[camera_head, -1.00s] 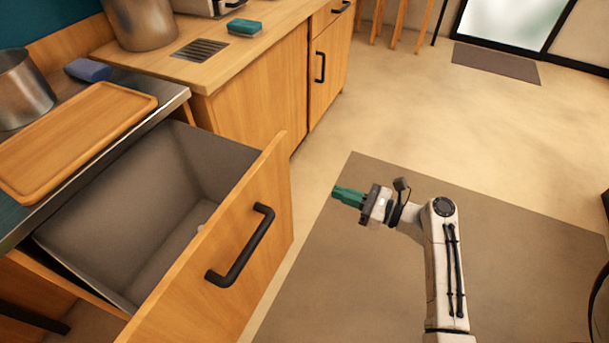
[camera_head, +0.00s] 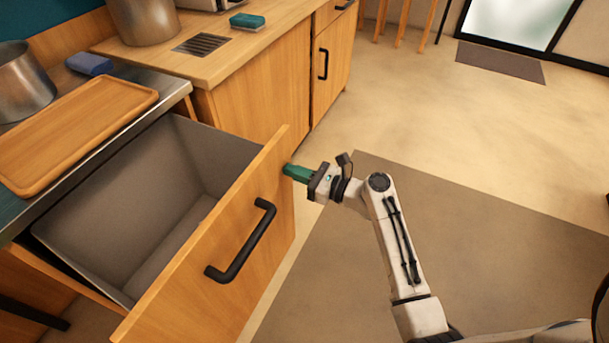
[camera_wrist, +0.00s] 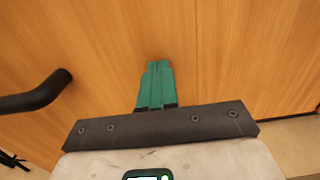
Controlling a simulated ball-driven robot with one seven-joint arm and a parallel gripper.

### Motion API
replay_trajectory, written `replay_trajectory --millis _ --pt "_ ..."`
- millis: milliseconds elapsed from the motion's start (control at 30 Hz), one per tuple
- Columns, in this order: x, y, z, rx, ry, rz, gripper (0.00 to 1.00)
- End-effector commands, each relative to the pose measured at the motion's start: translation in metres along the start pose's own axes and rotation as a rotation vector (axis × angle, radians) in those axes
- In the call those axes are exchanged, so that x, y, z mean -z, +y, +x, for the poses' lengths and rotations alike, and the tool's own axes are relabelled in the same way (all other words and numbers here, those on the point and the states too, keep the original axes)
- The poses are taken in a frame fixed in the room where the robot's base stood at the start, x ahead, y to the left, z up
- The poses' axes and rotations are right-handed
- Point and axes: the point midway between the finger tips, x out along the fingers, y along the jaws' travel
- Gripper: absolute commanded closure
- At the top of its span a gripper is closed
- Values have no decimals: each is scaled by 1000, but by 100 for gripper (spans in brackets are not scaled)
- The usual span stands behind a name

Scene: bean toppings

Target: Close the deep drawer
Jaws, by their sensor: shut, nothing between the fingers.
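The deep drawer (camera_head: 205,262) is pulled out from under the counter, with its grey inside (camera_head: 135,210) showing empty. Its wooden front has a black bar handle (camera_head: 243,243). My gripper (camera_head: 289,172) has its green fingers shut and empty, close to the front's far right end. In the wrist view, the fingers (camera_wrist: 155,75) point at the wooden front (camera_wrist: 215,50), right of the handle (camera_wrist: 35,95). I cannot tell whether the fingertips touch the wood.
A wooden tray (camera_head: 75,135), a blue item (camera_head: 89,64) and a metal pot (camera_head: 22,80) stand on the counter above the drawer. A cabinet (camera_head: 260,95) stands beyond. The floor mat (camera_head: 450,250) to the right is clear.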

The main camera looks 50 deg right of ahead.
Motion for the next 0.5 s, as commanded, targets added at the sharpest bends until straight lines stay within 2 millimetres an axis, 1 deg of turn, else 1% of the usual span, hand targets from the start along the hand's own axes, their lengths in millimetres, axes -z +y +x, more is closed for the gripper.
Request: replay_trajectory --millis 367,500 --pt "0 0 1 0 0 0 100" --pt "0 0 8 -2 0 0 100"
